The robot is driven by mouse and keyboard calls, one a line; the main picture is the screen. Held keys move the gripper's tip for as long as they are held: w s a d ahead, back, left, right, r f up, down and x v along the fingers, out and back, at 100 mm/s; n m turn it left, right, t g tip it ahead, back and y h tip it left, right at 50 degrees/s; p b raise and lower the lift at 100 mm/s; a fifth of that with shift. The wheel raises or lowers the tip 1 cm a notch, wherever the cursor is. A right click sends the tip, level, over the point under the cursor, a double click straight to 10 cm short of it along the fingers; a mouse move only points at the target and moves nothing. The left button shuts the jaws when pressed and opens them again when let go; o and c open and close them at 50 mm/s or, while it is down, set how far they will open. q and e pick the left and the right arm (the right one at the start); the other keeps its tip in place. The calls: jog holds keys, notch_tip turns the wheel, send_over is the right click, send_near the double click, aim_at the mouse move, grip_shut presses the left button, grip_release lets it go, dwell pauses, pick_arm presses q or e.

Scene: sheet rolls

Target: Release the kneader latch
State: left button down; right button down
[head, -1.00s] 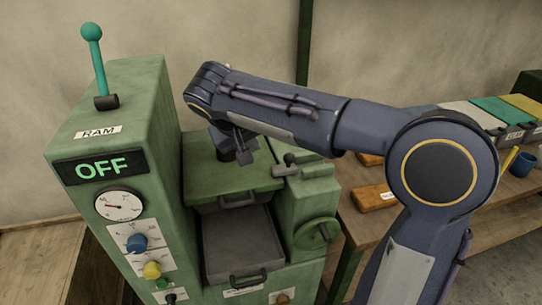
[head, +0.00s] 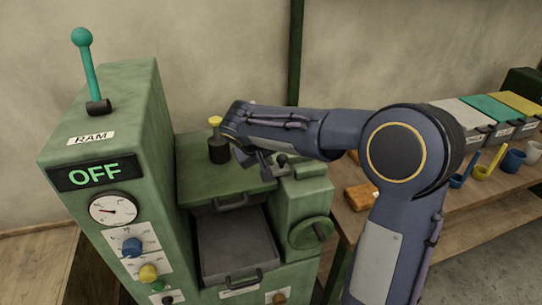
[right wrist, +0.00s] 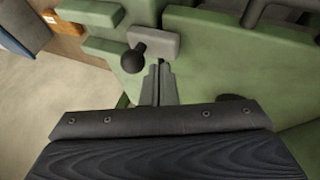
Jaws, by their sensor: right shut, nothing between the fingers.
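The kneader is a green machine with a flat lid (head: 215,182). Its latch at the lid's right side is a grey bar with a black ball knob; in the right wrist view the bar (right wrist: 158,42) and knob (right wrist: 133,60) show clearly. In the head view the knob (head: 283,159) is partly crowded by my right gripper (head: 268,170). In the right wrist view my right gripper's fingers (right wrist: 159,68) are shut and empty, with tips beside the knob and close to the bar. I cannot tell whether they touch. My left gripper is not in view.
A tall green housing with a RAM lever (head: 88,68) and a display reading OFF (head: 95,174) stands at left. A black post with a yellow top (head: 217,145) stands on the lid. A grey tray (head: 235,245) is below, a handwheel (head: 311,233) at right. A wooden bench (head: 450,225) holds bins and cups.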

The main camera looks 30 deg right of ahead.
aim_at(287, 170)
jog(key=shift+d+f, duration=0.15)
jog(key=shift+d, duration=0.5)
jog(key=d, duration=0.2)
jog(key=s+d, duration=0.1)
jog(key=d, duration=0.1)
jog(key=shift+s+d+b, duration=0.15)
jog(key=shift+d+b, duration=0.1)
jog(key=shift+b, duration=0.1)
